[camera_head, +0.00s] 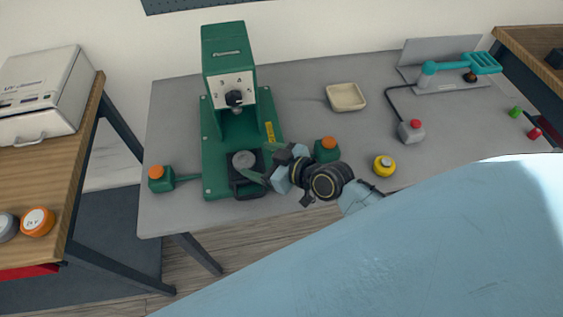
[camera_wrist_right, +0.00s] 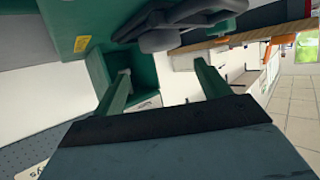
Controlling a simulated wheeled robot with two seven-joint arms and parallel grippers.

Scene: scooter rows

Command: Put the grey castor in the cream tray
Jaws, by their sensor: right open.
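The grey castor (camera_head: 244,159) appears as a round grey disc on the dark bed of the green press, near the table's front edge. The cream tray (camera_head: 346,97) is a shallow, empty square dish farther back, right of the press. My right gripper (camera_head: 259,167) reaches in from the right, with its green fingers close beside the castor. In the right wrist view its two fingers (camera_wrist_right: 161,72) stand apart, with nothing held between them. Whether a finger touches the castor, I cannot tell. My left gripper is not in view.
The green press (camera_head: 228,62) rises behind the castor. Green boxes with orange buttons (camera_head: 160,178) flank it. A yellow round thing (camera_head: 384,165) and a grey box with a red button (camera_head: 411,130) stand to the right. The table around the tray is clear.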

